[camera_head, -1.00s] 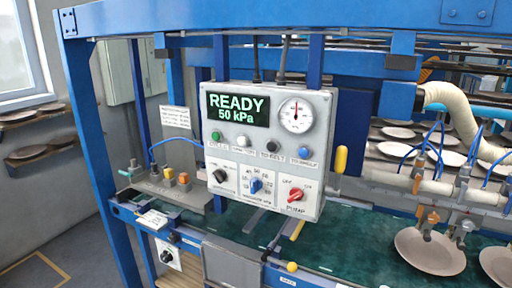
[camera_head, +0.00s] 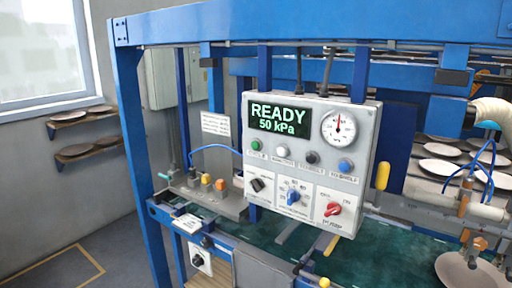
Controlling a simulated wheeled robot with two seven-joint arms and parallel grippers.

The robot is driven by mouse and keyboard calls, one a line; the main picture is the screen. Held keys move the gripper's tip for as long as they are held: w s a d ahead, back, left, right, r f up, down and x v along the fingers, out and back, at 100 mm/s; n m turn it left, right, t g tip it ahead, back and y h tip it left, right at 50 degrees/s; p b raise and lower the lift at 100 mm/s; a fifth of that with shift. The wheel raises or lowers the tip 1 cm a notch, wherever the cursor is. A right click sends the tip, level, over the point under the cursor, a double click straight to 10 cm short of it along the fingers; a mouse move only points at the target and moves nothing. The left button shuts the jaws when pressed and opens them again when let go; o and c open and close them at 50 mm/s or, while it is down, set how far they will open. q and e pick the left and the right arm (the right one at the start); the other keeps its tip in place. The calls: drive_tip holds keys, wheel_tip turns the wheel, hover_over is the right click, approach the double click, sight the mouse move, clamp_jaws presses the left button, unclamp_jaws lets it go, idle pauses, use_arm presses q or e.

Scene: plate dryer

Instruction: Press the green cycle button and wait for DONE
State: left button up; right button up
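The control panel (camera_head: 312,165) is a light grey box mounted on the blue frame, near the middle of the head view. Its dark display (camera_head: 279,119) reads "READY 50 kPa" in green. The green cycle button (camera_head: 256,145) is at the left end of a row below the display, with white, black and blue buttons to its right. Under the row are a black knob, a blue knob (camera_head: 293,196) and a red pump knob (camera_head: 333,209). A round gauge (camera_head: 339,127) is at the panel's upper right. Neither of my grippers shows in the view.
The blue frame (camera_head: 140,150) surrounds the panel, with a post at the left. A ledge with orange and yellow buttons (camera_head: 206,181) is left of the panel. A yellow handle (camera_head: 383,176) stands to its right. Plates (camera_head: 439,167) and hoses are at the right. Floor is open at lower left.

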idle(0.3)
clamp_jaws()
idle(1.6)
